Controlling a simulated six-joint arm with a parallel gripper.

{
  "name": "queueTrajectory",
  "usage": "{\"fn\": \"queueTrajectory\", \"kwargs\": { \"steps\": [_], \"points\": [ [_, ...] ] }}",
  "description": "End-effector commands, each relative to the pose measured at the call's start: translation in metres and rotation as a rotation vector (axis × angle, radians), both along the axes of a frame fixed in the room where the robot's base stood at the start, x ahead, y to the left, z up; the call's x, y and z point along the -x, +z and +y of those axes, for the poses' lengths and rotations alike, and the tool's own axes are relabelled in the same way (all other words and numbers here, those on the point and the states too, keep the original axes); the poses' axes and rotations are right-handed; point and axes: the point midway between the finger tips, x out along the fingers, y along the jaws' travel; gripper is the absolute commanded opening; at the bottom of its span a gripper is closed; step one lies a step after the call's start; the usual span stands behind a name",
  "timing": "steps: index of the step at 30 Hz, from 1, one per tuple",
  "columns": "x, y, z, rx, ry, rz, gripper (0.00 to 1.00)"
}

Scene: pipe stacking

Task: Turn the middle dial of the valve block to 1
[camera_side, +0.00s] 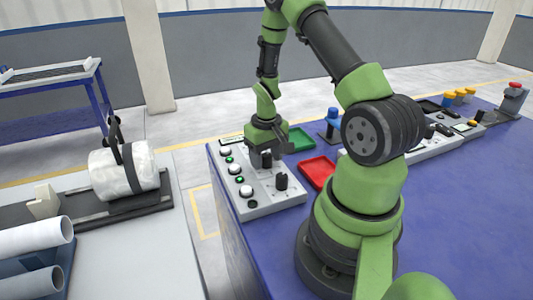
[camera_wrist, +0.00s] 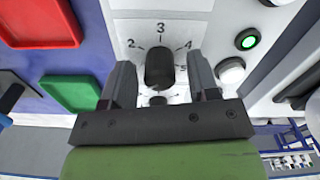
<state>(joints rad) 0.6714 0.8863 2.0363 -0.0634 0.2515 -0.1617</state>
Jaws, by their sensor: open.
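The valve block (camera_side: 262,205) is a pale grey panel on the near left of the blue table, with black dials on its right side. The front dial (camera_side: 282,181) stands clear. My gripper (camera_side: 264,155) is over the dial behind it, apparently the middle one; any dial further back is hidden. In the wrist view the black dial knob (camera_wrist: 160,68) sits between the two fingers of my gripper (camera_wrist: 158,74), with gaps on both sides. The numbers 2, 3, 4 and 5 show around it; I cannot see 1. I cannot tell where its pointer is.
White buttons (camera_side: 246,191) and green lights line the block's left side. A red tray (camera_side: 317,172) and a green tray (camera_side: 299,139) lie right of and behind it. A blue-topped post (camera_side: 333,116) stands further back. The table's left edge is close.

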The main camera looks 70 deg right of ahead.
Motion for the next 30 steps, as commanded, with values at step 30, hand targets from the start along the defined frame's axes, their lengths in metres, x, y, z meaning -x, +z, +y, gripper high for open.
{"fn": "queueTrajectory", "kwargs": {
  "steps": [30],
  "points": [
    [0.0,0.099,0.0,0.001,0.001,-0.001,0.55]
  ]
}}
